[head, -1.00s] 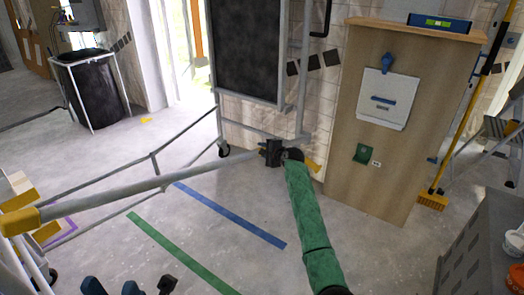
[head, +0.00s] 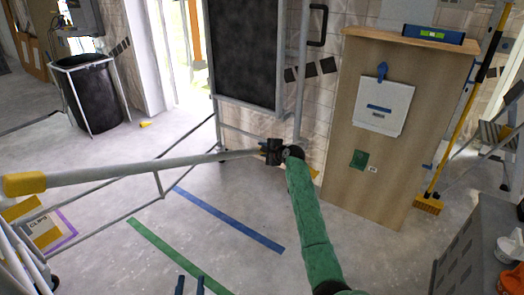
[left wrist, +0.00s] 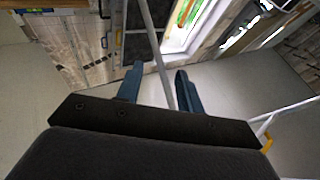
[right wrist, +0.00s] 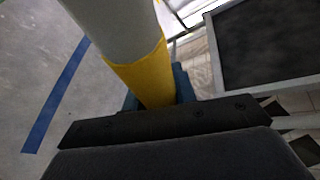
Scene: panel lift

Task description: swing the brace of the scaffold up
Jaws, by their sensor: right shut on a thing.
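The brace (head: 140,170) is a long grey tube with a yellow cap at its left end. It slopes gently up to the right across the head view. My right gripper (head: 274,151), on the green-sleeved arm, is shut on the brace's right end. The right wrist view shows a yellow band (right wrist: 140,75) of the tube between its fingers. My left gripper (head: 190,282) shows only its blue fingertips at the bottom of the head view. In the left wrist view (left wrist: 160,72) its fingers are apart and empty, with a thin grey tube beyond them.
A dark framed panel (head: 245,50) stands behind the right gripper. A wooden board (head: 355,130) with a level on top is to its right. A black bin (head: 92,95) is at far left, and a grey cabinet (head: 470,245) at lower right. Floor around the blue and green stripes is clear.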

